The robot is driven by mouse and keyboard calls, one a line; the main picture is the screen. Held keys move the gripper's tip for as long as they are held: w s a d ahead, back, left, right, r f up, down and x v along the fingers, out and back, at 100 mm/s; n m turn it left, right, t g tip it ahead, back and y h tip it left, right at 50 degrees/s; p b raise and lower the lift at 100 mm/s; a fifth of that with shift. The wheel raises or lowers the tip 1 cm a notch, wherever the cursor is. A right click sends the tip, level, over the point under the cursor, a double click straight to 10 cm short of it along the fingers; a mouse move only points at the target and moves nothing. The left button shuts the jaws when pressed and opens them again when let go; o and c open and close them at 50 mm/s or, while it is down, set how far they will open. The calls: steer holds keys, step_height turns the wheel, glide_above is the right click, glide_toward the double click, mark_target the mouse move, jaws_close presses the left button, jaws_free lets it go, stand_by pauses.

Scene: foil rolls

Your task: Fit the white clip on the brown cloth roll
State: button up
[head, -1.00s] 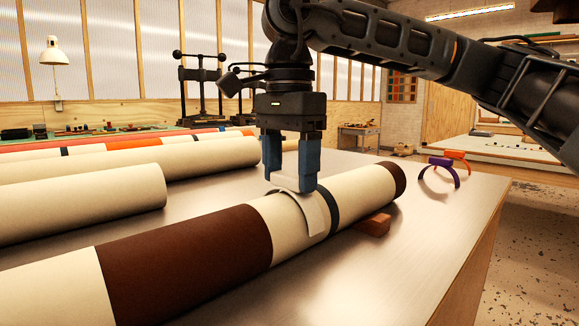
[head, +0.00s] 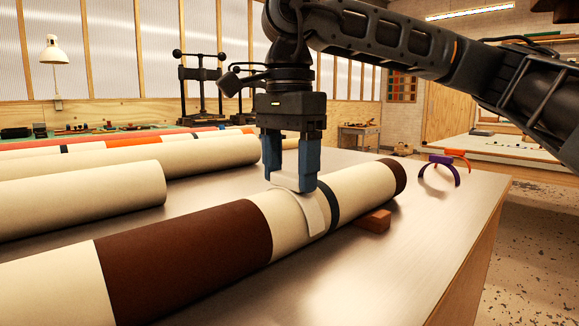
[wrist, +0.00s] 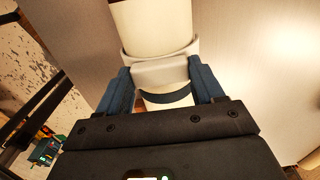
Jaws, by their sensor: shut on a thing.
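The roll with brown bands (head: 185,256) lies slantwise across the table, cream between its brown parts, with a dark band (head: 333,208) near its far end. The white clip (head: 314,214) sits over the cream part, just on the near side of the dark band, and follows the roll's curve. Its underside is hidden. My gripper (head: 293,188) points straight down above the roll, its blue fingers shut on the clip's top. In the wrist view, the clip (wrist: 160,72) spans the roll between the two fingers (wrist: 160,85), beside the dark band.
A reddish-brown block (head: 375,221) lies against the roll's right side. A purple clip (head: 440,170) and an orange clip (head: 457,155) stand at the table's back right. Cream rolls (head: 80,200) lie to the left. The table (head: 420,235) is clear at the front right.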

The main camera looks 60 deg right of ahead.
steer(key=shift+f, duration=0.1)
steer(key=o, duration=1.1)
steer(key=shift+r+p, duration=3.15)
steer(key=shift+r, duration=1.9)
